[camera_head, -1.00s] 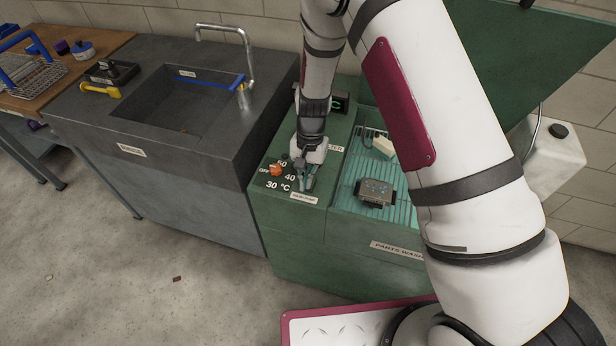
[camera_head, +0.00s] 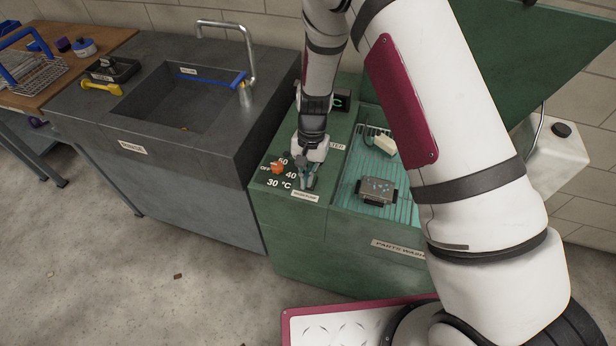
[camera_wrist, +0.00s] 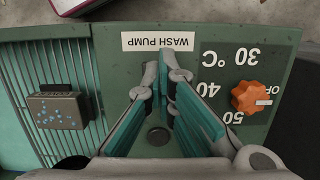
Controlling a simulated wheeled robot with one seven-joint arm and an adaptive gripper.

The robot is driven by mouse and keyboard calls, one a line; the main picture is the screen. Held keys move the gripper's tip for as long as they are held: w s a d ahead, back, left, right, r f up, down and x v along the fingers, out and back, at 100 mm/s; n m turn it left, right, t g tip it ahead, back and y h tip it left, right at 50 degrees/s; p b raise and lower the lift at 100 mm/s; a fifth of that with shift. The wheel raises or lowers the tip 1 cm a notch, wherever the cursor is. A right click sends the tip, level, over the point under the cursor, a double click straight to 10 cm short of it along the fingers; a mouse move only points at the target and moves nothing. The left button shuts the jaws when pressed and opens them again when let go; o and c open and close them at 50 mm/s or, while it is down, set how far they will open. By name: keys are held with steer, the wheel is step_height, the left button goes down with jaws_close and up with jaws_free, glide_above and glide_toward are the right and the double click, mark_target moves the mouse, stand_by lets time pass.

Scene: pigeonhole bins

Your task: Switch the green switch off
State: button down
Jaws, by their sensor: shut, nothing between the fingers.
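My gripper (camera_head: 310,184) is shut and empty, fingertips down at the front control panel of the green parts washer (camera_head: 300,235). In the wrist view its teal-padded fingers (camera_wrist: 166,72) point at the panel just below the white WASH PUMP label (camera_wrist: 158,41). No green switch can be made out; the spot beside that label is covered by the fingers. A round grey disc (camera_wrist: 158,136) shows between the fingers, nearer the palm. An orange temperature knob (camera_wrist: 252,97) sits to the right of the fingers, apart from them; it also shows in the head view (camera_head: 278,167).
The washer's slatted basin (camera_head: 345,196) holds a grey block-like part (camera_head: 376,190) and a pale brush-like item (camera_head: 383,144). A dark sink unit (camera_head: 110,122) stands left. The green lid (camera_head: 520,50) is raised behind, with a white canister (camera_head: 556,150) at right.

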steer(key=shift+s+a+f, duration=0.15)
steer(key=shift+s+f, duration=0.3)
steer(key=shift+f, duration=0.15)
steer(key=shift+w+d+r+b, duration=0.1)
steer(key=shift+w+d+b, duration=0.2)
steer(key=shift+w+b, duration=0.25)
steer(key=shift+w+d, duration=0.1)
steer(key=shift+w, duration=0.15)
steer(key=shift+w+d, duration=0.1)
steer(key=shift+r, duration=0.25)
step_height(320, 180, up, 14)
steer(key=w, duration=0.1)
steer(key=shift+w+r+p, duration=0.15)
steer(key=shift+w+p, duration=0.1)
steer(key=shift+p, duration=0.05)
steer(key=shift+d, duration=0.1)
